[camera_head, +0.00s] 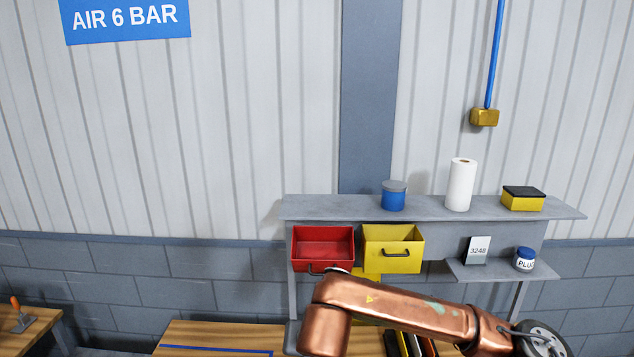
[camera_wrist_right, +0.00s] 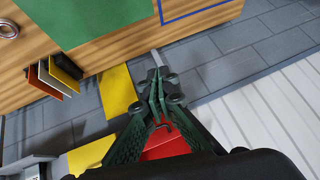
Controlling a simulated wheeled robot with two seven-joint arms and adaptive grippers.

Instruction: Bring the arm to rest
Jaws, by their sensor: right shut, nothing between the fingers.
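My right arm (camera_head: 400,305) is copper-coloured and crosses the lower right of the head view, in front of the bench and below the shelf. Its gripper does not show there. In the right wrist view my right gripper (camera_wrist_right: 160,82) has dark green fingers whose tips are together with nothing between them. Part of a red surface (camera_wrist_right: 165,146) shows behind the fingers. My left gripper is in neither view.
A grey shelf (camera_head: 420,211) carries a blue tin, a paper roll and a yellow-black box. A red bin (camera_head: 323,244) and a yellow bin (camera_head: 393,252) hang open below, close to my arm. A wooden bench (camera_head: 205,335) stands in front.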

